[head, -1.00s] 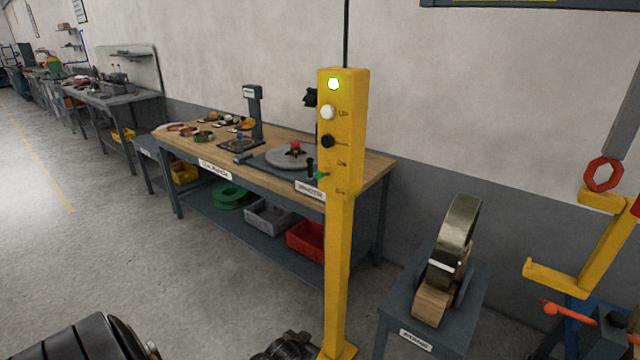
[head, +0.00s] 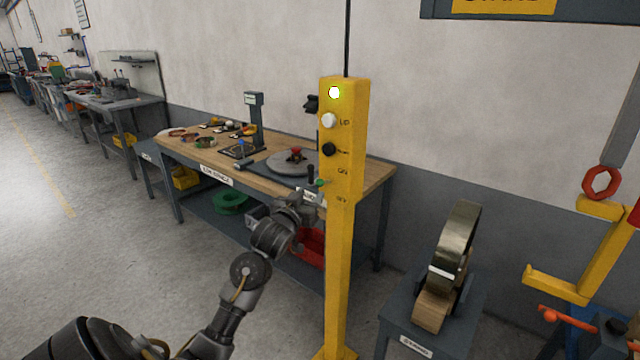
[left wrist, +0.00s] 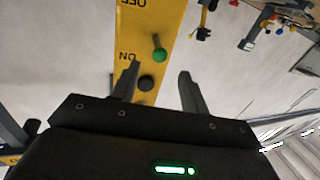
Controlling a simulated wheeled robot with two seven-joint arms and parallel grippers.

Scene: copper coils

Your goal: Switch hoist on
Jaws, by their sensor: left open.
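The yellow control post (head: 343,230) stands in the middle of the head view. Below, a green knob (head: 320,183) and a dark knob (head: 310,174) stick out near the OFF and ON marks. My left gripper (head: 312,197) is open beside the lower box. My right gripper is not in view.
A workbench (head: 380,180) with parts on it stands behind the post. At right are a grey stand (head: 390,310) holding a metal ring (head: 457,240), a yellow hook arm (head: 590,270) and a red ring (head: 602,182). Open floor (head: 60,270) lies at left.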

